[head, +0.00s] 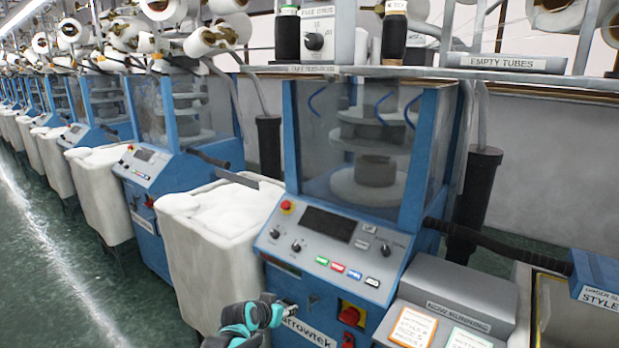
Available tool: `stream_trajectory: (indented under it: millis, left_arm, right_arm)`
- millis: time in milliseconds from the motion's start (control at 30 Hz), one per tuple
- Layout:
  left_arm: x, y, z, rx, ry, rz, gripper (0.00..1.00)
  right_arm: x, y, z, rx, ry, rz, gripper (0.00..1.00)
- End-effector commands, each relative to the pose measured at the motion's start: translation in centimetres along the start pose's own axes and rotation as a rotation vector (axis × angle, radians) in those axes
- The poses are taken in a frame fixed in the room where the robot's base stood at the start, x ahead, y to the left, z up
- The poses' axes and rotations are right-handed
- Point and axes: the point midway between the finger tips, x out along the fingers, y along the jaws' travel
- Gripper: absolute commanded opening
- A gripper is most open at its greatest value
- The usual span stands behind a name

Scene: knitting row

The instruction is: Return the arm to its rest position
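My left gripper (288,308) is at the bottom centre of the head view, at the end of a teal and dark grey arm. It is in front of the lower front panel of the blue knitting machine (262,243), close to the lettering there. Its fingers are small and partly lost against the panel, so I cannot tell whether they are open or shut. I see nothing clearly held in it. Whether it touches the panel is unclear. My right gripper is not in view.
A white fabric-filled bin (215,240) stands left of the machine. A grey "NOW RUNNING" box (460,290) and cards are at lower right. A shelf (480,72) above carries a dial, cones and an "EMPTY TUBES" label. Green floor (60,290) is clear at left.

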Motion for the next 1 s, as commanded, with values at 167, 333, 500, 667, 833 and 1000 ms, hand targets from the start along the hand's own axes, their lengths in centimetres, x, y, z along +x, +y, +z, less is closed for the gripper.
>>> stream_trajectory:
  millis: [167, 333, 500, 667, 833, 1000]
  left_arm:
    - [-8.8, 0.5, 1.5, -0.046, -0.068, -0.046, 0.36]
    - [-16.1, 1.1, 4.8, -0.092, -0.13, -0.098, 0.36]
    - [-22.4, 1.7, 9.6, -0.143, -0.188, -0.157, 0.36]
    - [-26.8, 2.1, 14.6, -0.188, -0.234, -0.214, 0.36]
    - [-29.2, 2.4, 18.3, -0.22, -0.264, -0.256, 0.36]
    - [-29.8, 2.4, 19.5, -0.23, -0.274, -0.272, 0.36]
  right_arm:
    - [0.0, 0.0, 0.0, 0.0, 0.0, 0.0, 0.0]
    - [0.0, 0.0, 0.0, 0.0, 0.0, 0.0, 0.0]
    - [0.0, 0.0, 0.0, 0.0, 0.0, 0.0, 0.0]
    - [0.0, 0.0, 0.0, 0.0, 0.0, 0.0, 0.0]
    - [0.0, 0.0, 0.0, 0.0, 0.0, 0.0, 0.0]
    - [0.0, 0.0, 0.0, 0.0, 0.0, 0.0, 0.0]
